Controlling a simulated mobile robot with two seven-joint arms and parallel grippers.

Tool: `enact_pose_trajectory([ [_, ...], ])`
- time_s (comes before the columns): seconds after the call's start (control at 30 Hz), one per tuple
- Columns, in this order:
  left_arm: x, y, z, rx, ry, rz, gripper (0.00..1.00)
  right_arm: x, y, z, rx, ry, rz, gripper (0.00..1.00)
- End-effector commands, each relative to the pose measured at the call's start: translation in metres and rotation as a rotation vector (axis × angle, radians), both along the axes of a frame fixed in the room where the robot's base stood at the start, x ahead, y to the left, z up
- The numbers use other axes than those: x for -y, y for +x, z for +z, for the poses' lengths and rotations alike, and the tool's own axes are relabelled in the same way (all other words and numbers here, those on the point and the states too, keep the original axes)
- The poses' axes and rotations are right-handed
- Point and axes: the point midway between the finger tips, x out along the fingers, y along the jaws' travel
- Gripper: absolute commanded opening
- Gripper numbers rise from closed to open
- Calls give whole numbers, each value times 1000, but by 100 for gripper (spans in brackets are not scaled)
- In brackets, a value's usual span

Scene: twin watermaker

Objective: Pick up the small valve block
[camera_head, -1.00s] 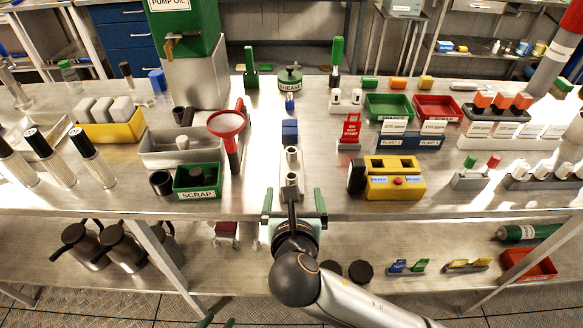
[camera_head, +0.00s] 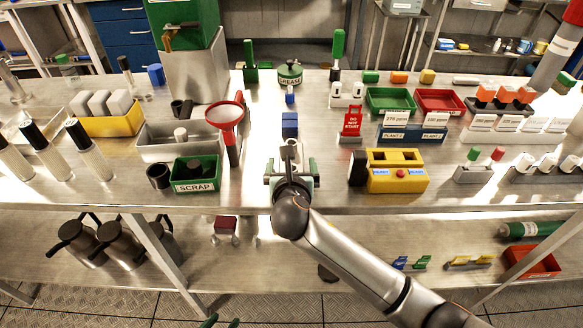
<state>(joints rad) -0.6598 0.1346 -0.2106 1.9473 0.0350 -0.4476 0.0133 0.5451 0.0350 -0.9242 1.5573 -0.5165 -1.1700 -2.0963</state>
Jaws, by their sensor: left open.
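Between and just beyond the fingers is a grey metal piece with round posts (camera_head: 290,152), partly hidden by the gripper. I cannot tell whether the fingers touch it. Behind it stand a blue block (camera_head: 290,125) and, farther back, a smaller blue piece (camera_head: 289,98). No label shows which of these is the small valve block.
A red funnel (camera_head: 224,113) and green scrap bin (camera_head: 196,187) stand left of the gripper. A green grease can (camera_head: 289,75) is at the back. Bare bench lies on both sides of the blue block.

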Motion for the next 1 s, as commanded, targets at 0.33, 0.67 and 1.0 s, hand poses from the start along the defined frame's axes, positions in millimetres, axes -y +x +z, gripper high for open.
enact_pose_trajectory([
  [0.33,1,4,2,10,-2,-1,50,0,3,-1,0,1,1,93],
  [0.67,1,3,2,9,-1,-1,50,0,3,-1,0,0,0,56],
  [1.0,0,-1,0,0,-1,-1,50,0,3,-1,-1,0,1,18],
])
